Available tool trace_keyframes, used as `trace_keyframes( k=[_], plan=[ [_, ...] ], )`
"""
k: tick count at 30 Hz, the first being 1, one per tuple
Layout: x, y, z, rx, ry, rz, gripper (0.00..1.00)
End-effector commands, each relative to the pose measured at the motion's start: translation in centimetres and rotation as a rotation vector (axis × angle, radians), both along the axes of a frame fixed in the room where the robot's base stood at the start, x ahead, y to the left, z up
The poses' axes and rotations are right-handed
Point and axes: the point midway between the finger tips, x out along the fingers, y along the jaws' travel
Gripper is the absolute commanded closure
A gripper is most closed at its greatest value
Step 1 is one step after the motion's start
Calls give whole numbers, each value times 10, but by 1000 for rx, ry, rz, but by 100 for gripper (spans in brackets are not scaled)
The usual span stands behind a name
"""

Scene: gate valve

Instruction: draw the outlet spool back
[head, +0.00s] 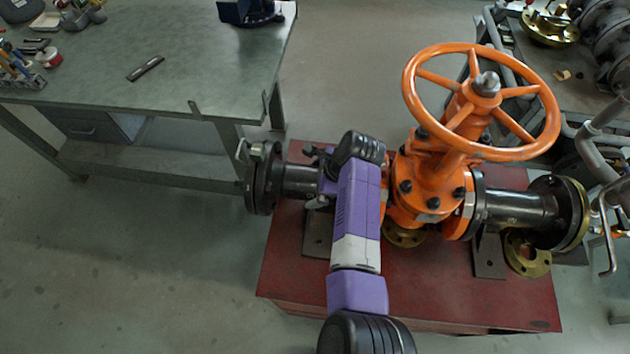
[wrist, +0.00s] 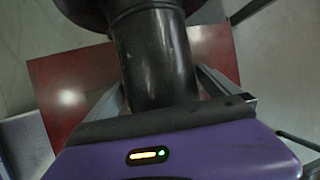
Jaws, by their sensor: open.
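The orange gate valve (head: 432,180) with its handwheel (head: 412,87) stands on a red base. A black flanged spool (head: 300,180) extends left from it, at my gripper; I take this as the outlet spool. Another black spool (head: 520,208) is on the right. My gripper (wrist: 160,92) is open, with one finger on each side of the left spool's dark pipe (wrist: 152,55). Whether the fingers touch the pipe I cannot tell. My purple arm hides the joint between this spool and the valve in the head view.
The red base (head: 430,290) is bare at its front. A green-topped workbench (head: 190,70) with tools stands at the back left. A bench with metal parts and grey pipe frames (head: 600,125) is at the right. The floor at the left front is clear.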

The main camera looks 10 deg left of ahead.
Motion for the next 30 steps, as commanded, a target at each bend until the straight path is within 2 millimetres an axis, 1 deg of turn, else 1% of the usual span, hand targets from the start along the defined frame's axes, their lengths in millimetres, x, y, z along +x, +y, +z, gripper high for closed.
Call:
trace_keyframes(
  k=[9, 10, 22, 23, 30],
  plan=[
    [1, 2, -3, 1, 0, 1, 0],
    [1, 2, -3, 0, 0, 1, 2],
    [0, 2, -3, 1, 1, 1, 80],
    [0, 2, -3, 0, 1, 1, 82],
    [1, 9, -1, 0, 1, 4, 82]
  ],
)
